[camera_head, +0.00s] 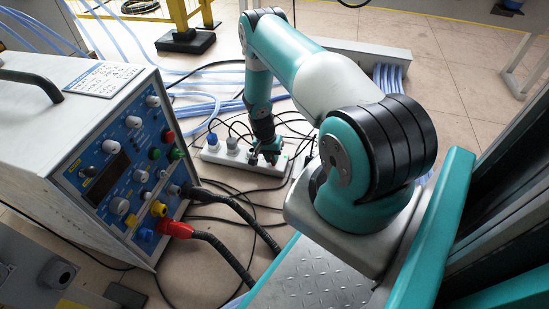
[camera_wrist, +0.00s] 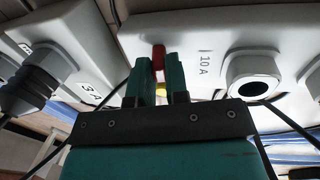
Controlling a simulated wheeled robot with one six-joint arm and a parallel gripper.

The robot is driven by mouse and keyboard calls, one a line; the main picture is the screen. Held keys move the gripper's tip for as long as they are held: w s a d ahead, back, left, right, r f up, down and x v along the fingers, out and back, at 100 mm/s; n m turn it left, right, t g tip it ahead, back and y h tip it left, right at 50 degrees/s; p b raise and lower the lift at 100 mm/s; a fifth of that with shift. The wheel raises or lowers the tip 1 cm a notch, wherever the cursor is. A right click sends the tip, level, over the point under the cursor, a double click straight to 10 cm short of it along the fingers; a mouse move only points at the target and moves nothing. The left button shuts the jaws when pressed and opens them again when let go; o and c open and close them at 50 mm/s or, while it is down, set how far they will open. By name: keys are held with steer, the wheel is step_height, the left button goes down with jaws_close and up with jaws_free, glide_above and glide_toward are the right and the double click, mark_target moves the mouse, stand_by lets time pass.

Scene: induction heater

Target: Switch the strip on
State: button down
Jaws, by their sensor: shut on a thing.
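The white power strip (camera_head: 238,158) lies on the floor in the head view, with a blue plug and other plugs along its left part. In the wrist view, a white housing (camera_wrist: 285,28) marked "10 A" fills the upper right, with a round dark socket on its face. My gripper (camera_head: 266,157) reaches down to the strip's right part.
Pale blue hoses and black cables lie around the strip. A grey box (camera_head: 372,52) stands behind. Bare floor shows at the back right.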

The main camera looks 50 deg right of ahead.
steer(key=shift+w+a+f+g+h+b, duration=0.15)
steer(key=shift+w+g+h+b, duration=0.1)
steer(key=shift+g+b, duration=0.3)
steer(key=shift+w+f+g+h+b, duration=0.1)
steer(key=shift+w+g+h+b, duration=0.25)
steer(key=shift+g, duration=0.3)
steer(key=shift+s, duration=0.15)
steer(key=c, duration=1.1)
jaws_free()
steer(key=shift+r, duration=0.1)
steer(key=p+v, duration=0.2)
steer(key=v, duration=0.3)
steer(key=p+v, duration=0.3)
steer(key=v, duration=0.3)
steer(key=p+v, duration=0.2)
steer(key=v, duration=0.4)
steer(key=shift+w+p, duration=0.3)
steer(key=shift+w, duration=0.05)
